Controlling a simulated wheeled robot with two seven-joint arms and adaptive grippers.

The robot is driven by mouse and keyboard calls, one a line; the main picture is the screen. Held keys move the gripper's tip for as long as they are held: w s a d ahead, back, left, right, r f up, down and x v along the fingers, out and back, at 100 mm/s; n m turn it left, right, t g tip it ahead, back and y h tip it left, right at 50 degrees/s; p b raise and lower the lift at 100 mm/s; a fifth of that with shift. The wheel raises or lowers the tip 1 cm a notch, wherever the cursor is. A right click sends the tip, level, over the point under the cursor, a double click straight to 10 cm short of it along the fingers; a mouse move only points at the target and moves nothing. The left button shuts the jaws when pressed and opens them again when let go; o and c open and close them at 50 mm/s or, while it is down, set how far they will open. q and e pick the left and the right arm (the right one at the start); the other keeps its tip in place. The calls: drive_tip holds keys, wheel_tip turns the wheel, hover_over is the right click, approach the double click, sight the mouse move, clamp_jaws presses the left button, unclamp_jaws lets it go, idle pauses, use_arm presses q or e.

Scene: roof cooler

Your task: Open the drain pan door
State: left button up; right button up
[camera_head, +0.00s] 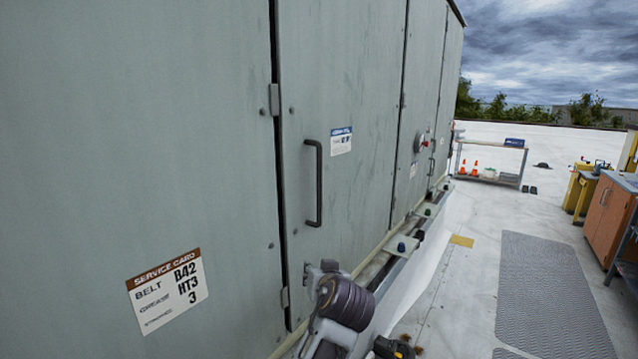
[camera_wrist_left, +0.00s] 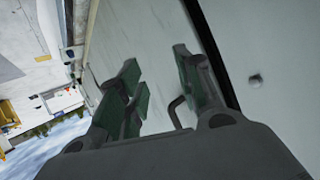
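A grey door panel (camera_head: 365,75) of the large cabinet stands closed, with a dark gap along its left edge. Its dark vertical bar handle (camera_head: 318,183) is near that edge, and a small blue-and-white label (camera_head: 341,141), too small to read, is to the right of the handle. My left gripper (camera_head: 322,269) is below the handle near the panel's lower left, partly hidden by its own wrist. In the left wrist view the left gripper (camera_wrist_left: 157,72) has its fingers apart, with nothing held. The handle (camera_wrist_left: 178,110) shows beyond the fingers. My right gripper is not visible.
A service card (camera_head: 167,290) is on the left panel. A ledge with brackets (camera_head: 402,246) runs along the cabinet's base. To the right are a grey mat (camera_head: 550,300), an orange cabinet (camera_head: 607,218) and a shelf with cones (camera_head: 490,165). The pale roof between is mostly clear.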

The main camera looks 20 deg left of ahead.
sight(320, 180)
use_arm(q)
drive_tip(key=shift+w+d+r+n+t+y, duration=0.45)
drive_tip(key=shift+d+r+n+t+y, duration=0.55)
drive_tip(key=shift+r, duration=4.15)
drive_tip(key=shift+w+d+r+n+t+y, duration=0.55)
drive_tip(key=shift+d+r+y, duration=0.6)
drive_tip(key=shift+r, duration=3.95)
drive_tip(key=p+x, duration=0.3)
drive_tip(key=x, duration=0.8)
drive_tip(key=shift+w+a, duration=0.4)
drive_tip(key=shift+w, duration=0.2)
drive_tip(key=shift+w+a, duration=0.2)
drive_tip(key=shift+w, duration=0.1)
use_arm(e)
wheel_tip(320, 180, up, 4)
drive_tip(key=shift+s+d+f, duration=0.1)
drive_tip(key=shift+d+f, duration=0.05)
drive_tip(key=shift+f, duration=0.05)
use_arm(q)
drive_tip(key=shift+f, duration=0.1)
drive_tip(key=shift+c, duration=0.4)
clamp_jaws()
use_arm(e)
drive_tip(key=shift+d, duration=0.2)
